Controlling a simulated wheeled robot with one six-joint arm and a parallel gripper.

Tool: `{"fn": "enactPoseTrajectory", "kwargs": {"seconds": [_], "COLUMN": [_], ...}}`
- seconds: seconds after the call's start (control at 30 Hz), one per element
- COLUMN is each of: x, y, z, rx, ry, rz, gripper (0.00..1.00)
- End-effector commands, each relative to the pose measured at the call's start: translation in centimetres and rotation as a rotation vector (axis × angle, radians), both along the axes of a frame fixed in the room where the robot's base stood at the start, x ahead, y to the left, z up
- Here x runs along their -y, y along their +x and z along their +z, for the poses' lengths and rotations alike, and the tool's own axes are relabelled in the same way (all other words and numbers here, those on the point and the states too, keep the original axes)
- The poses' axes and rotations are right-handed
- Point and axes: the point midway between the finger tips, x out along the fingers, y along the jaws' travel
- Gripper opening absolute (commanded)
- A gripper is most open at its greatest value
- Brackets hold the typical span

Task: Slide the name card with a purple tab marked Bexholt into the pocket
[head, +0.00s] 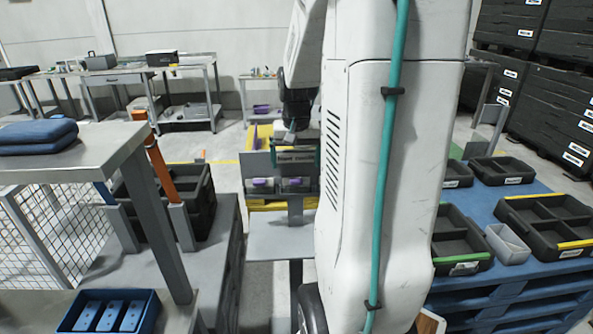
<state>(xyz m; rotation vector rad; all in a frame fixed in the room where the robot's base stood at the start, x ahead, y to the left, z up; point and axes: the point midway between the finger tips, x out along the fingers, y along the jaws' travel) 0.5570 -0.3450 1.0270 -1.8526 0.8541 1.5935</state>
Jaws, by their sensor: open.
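Purple-topped pieces (263,184) show at a dark rack (308,188) on a grey stand in the middle. A second purple piece (292,182) sits just to the right of it. They are too small for me to read the name Bexholt or to tell which is the name card. A dark plate with small pale lettering (294,160) is above them. I cannot make out the pocket. My gripper (289,136) is open, just above and in front of this rack. My arm hides the area to its right.
A grey shelf (275,240) juts out below the rack. Black bins (200,200) stand at left beside a grey table (60,165). A blue tray (108,312) lies front left. A blue pallet (480,205) with black trays is at right. Workbenches (125,78) line the back wall.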

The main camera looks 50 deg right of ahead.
Motion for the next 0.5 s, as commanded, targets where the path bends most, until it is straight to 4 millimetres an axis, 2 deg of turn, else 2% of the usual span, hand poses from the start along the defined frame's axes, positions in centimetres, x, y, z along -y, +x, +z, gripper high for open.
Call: {"fn": "enactPoseTrajectory", "kwargs": {"seconds": [0.1,0.23,0.3,0.37,0.47,0.5], "x": [-0.1,-0.6,-1.6,-3.3,-8.6,-11.4], "y": [0.0,-0.1,0.0,0.2,0.0,-0.4], "z": [1.9,3.0,3.6,4.2,5.8,6.4], "rx": [0.002,0.001,0.001,0.001,0.000,-0.001], "ry": [-0.002,-0.001,-0.001,-0.001,-0.001,-0.001], "rz": [0.000,0.005,0.025,0.061,0.173,0.233], "gripper": [0.93,0.93,0.93,0.93,0.93,0.93]}}
